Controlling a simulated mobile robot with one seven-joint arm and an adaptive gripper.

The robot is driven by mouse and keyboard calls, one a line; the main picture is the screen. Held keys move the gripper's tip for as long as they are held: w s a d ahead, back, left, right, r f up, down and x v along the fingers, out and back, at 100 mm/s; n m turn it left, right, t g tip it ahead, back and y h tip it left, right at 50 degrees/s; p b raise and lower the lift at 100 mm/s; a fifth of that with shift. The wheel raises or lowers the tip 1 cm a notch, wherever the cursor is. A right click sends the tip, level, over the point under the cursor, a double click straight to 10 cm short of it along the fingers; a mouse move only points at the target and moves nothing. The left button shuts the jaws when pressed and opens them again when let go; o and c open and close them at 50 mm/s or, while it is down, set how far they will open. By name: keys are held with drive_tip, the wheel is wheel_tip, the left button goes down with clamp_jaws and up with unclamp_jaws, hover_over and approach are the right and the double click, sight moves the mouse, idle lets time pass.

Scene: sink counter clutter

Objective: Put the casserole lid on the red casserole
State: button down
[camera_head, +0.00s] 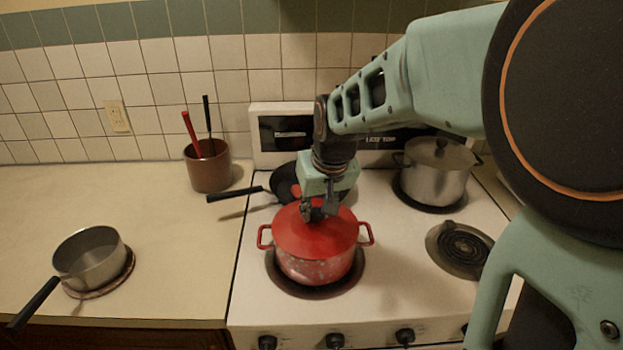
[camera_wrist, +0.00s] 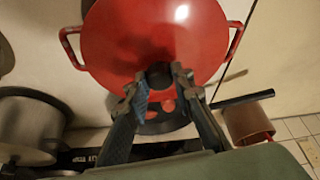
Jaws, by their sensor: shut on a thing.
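The red casserole (camera_head: 312,270) stands on the front left burner of the stove, its two loop handles out to the sides. The red casserole lid (camera_head: 295,238) covers its top; I cannot tell whether the rim sits fully flush. My gripper (camera_head: 318,212) is above the lid, shut on its dark knob. In the wrist view the knob (camera_wrist: 159,75) is between the fingertips of my gripper (camera_wrist: 156,82). The lid (camera_wrist: 150,30) fills the upper middle there, with the casserole handles (camera_wrist: 234,45) showing beyond its edge. The knob is mostly hidden in the head view.
A black pan (camera_head: 284,183) lies behind the casserole, its handle pointing left. A lidded steel pot (camera_head: 436,180) stands on the back right burner. The front right burner (camera_head: 464,246) is empty. A utensil crock (camera_head: 208,172) and saucepan (camera_head: 90,260) stand on the left counter.

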drive_tip(key=c, duration=1.6)
unclamp_jaws()
drive_tip(key=shift+f, duration=0.1)
wheel_tip(320, 180, up, 10)
drive_tip(key=shift+a, duration=0.1)
